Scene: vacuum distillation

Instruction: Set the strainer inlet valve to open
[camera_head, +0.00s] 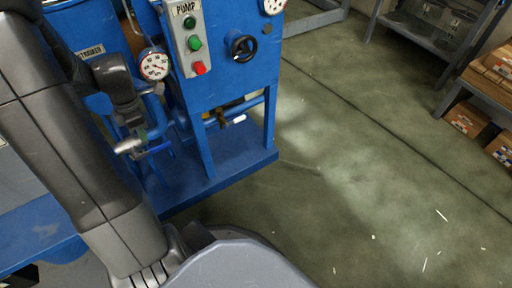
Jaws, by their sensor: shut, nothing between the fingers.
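The skid has a label reading "STRAINER" (90,51) at upper left, partly covered by my arm. Just below and right of it, my gripper (132,144) points down among blue pipes and looks shut. A blue lever-like part (157,149) shows right beside the fingertips. I cannot tell whether it is the strainer inlet valve's handle or whether the fingers touch it. The valve body and its setting are not clearly visible behind my wrist.
A pressure gauge (154,64) sits close right of my wrist. Beyond it are the pump button box (190,40), a black handwheel (242,47) and a low brass valve (221,117). Open floor (350,170) lies to the right, with shelves (425,38) and boxes (467,119) beyond.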

